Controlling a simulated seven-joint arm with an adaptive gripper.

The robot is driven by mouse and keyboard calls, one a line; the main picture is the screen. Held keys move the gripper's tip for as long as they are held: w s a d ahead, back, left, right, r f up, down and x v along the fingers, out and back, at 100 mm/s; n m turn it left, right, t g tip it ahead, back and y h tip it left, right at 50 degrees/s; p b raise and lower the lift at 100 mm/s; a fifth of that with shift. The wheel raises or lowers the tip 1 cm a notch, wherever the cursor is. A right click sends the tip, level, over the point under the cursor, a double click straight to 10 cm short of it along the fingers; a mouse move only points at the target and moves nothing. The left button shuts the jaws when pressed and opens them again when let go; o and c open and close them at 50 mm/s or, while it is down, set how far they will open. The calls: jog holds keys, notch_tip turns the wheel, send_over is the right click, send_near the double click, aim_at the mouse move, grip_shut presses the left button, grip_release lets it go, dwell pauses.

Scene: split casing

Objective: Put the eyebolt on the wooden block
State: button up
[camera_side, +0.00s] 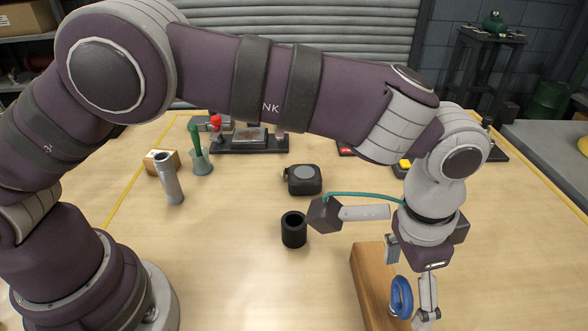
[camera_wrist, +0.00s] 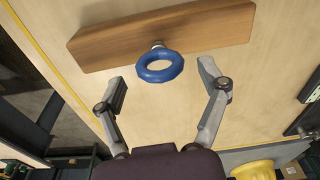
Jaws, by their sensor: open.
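The eyebolt has a blue ring (camera_side: 402,297) and a short metal shank. In the wrist view its ring (camera_wrist: 143,72) lies ahead of my fingers, with the shank end overlapping the block's near edge. The wooden block (camera_side: 369,277) is a long brown bar at the front of the table; it also spans the top of the wrist view (camera_wrist: 205,30). My gripper (camera_side: 411,282) points down beside the block. Its fingers (camera_wrist: 163,84) are apart, one on each side of the ring, with no visible contact. I cannot tell whether the eyebolt touches the block.
A black hollow cylinder (camera_side: 294,230) and a dark tape measure (camera_side: 303,180) stand left of the block. The table between is clear.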

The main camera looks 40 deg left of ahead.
notch_tip(320, 180, up, 10)
jog(key=a, duration=0.1)
jog(key=a+r+n+t, duration=0.1)
jog(key=a+r+n, duration=0.3)
jog(key=a, duration=0.7)
jog(key=s+a+f+n+t, duration=0.1)
jog(key=s+a+n, duration=0.1)
jog(key=s+a, duration=0.2)
jog(key=s+a+f+n+t, duration=0.1)
jog(key=s+a, duration=0.4)
jog(key=a, duration=0.5)
jog(key=shift+f+n+t+y, duration=0.4)
jog(key=shift+f+t, duration=0.1)
jog(key=shift+t, duration=0.2)
